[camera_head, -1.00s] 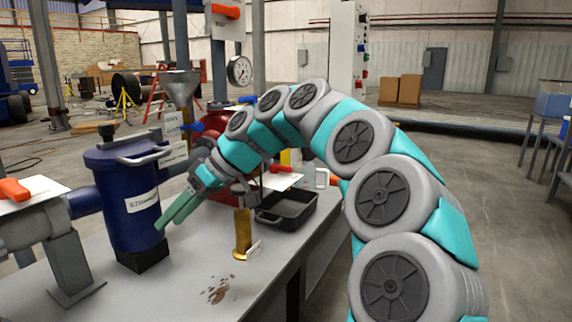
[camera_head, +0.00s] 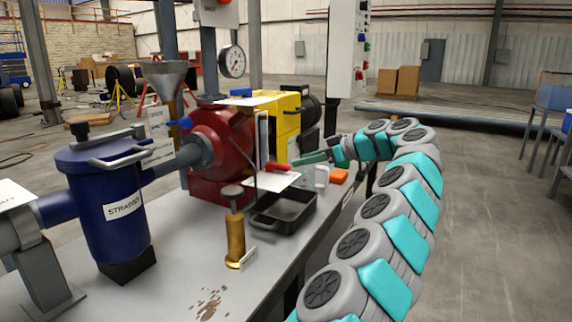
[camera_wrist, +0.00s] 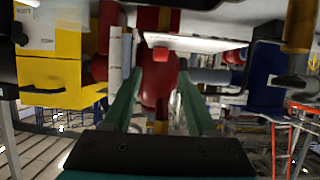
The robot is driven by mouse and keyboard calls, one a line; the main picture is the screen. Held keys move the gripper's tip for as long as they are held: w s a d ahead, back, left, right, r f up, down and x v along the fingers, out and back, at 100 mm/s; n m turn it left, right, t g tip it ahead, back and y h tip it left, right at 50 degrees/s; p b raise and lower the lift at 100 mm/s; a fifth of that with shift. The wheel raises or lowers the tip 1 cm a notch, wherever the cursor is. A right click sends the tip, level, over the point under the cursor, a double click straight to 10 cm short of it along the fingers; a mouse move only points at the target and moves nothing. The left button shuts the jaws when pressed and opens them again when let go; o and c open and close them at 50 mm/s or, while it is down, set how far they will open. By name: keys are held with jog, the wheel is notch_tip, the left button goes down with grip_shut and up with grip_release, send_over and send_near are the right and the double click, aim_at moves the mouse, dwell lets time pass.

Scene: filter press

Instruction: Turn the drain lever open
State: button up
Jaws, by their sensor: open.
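A red-handled lever (camera_head: 277,166), which looks like the drain lever, is low on the front of the red pump casing (camera_head: 222,150), beside a white plate (camera_head: 272,181) and above a black tray (camera_head: 285,216). My gripper (camera_head: 297,160) is just right of the red handle, with its green fingers pointing left toward it. In the wrist view the open fingers (camera_wrist: 158,78) frame a small red end (camera_wrist: 160,54) against a white plate (camera_wrist: 195,43). I cannot tell whether it lies between the fingertips or beyond them. The label on the plate is not readable.
A blue strainer (camera_head: 108,210) stands at the left of the bench. A brass cylinder (camera_head: 235,240) stands in front of the tray. A yellow box (camera_head: 284,120) is behind my gripper. An orange object (camera_head: 339,176) lies near the bench's right edge.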

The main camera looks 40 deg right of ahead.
aim_at(283, 165)
jog(key=x, duration=0.7)
jog(key=shift+a, duration=0.1)
grip_shut()
dwell(0.4)
